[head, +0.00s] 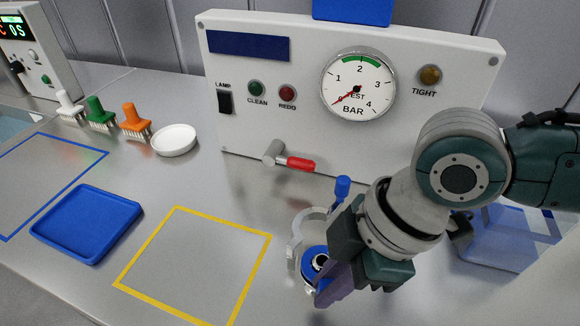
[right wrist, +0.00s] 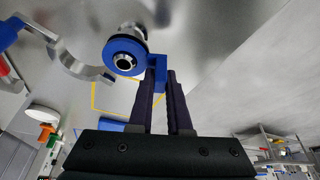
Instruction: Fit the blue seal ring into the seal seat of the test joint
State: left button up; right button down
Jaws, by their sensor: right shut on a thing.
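The blue seal ring (head: 309,258) is at the metal test joint (head: 321,262), below the gauge panel. In the right wrist view the ring (right wrist: 117,48) faces me with the joint's metal bore (right wrist: 124,62) in its middle. A blue tab (right wrist: 158,68) beside the ring sits between the fingers of my right gripper (right wrist: 160,82), which is shut on it. The right gripper (head: 328,284) also shows in the head view, just right of the joint. A grey clamp (head: 296,245) with a blue handle (head: 342,188) stands open around the joint. I cannot tell how deep the ring sits.
The white panel carries a pressure gauge (head: 358,84) reading near zero and a red-handled valve (head: 300,163). A blue tray (head: 88,222), a yellow outlined square (head: 190,264), a white dish (head: 174,139) and several brushes (head: 135,121) lie left. A blue bin (head: 510,240) stands right.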

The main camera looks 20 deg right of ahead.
jog(key=shift+f, duration=0.25)
dwell(0.3)
jog(key=shift+d, duration=0.1)
jog(key=c, duration=0.8)
grip_release()
jog(key=shift+o, duration=0.4)
jog(key=shift+o, duration=0.9)
